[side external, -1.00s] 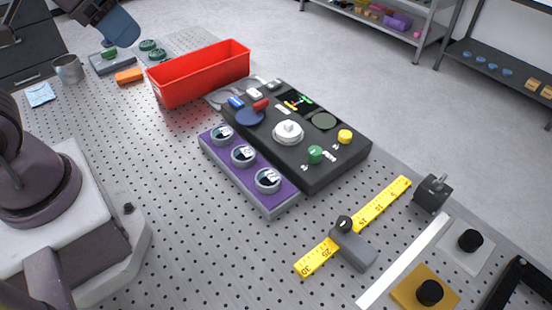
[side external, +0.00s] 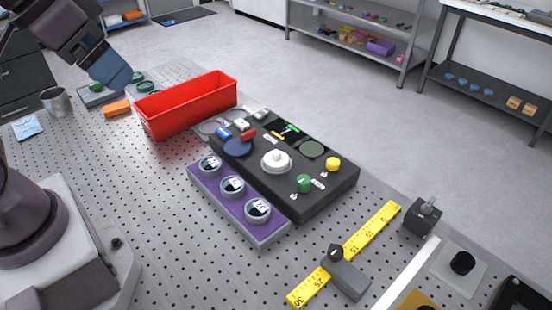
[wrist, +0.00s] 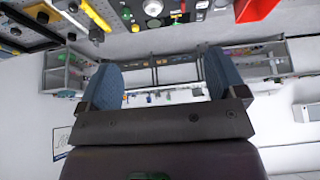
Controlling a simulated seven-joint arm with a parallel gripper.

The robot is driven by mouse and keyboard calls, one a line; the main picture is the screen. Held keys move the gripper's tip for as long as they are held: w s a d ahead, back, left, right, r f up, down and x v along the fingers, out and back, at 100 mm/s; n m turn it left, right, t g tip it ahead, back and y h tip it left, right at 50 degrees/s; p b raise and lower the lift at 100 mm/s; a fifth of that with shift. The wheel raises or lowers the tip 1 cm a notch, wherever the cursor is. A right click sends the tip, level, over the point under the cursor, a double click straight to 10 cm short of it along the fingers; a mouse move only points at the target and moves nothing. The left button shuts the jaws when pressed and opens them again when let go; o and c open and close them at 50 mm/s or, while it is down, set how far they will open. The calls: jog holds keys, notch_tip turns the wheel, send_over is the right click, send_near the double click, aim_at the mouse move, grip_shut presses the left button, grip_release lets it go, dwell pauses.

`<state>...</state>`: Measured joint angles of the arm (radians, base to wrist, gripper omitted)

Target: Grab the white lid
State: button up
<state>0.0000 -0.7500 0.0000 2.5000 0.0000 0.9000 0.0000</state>
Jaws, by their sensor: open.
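The white lid (side external: 276,161) is a round, stepped white disc with a raised centre. It sits on top of the black instrument box (side external: 325,193) in the side view. My gripper (side external: 115,72) is at the upper left of the side view, well apart from the lid and left of the red bin. In the wrist view its two blue fingers (wrist: 160,72) stand wide apart with nothing between them.
The red bin (side external: 150,126) stands behind the black box. A purple block with several round dials (side external: 212,183) lies along the box's front-left side. Green (side external: 304,183) and yellow (side external: 333,164) knobs sit near the lid.

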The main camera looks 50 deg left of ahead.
jog(key=m+g, duration=0.6)
jog(key=m, duration=1)
send_over(276, 152)
notch_tip(276, 152, down, 17)
jog(key=f, duration=0.6)
jog(key=shift+s+f, duration=0.35)
jog(key=shift+f, duration=0.05)
jog(key=shift+w+f, duration=0.2)
jog(key=shift+f, duration=1.2)
jog(key=shift+w+f, duration=0.2)
jog(key=shift+f, duration=1.15)
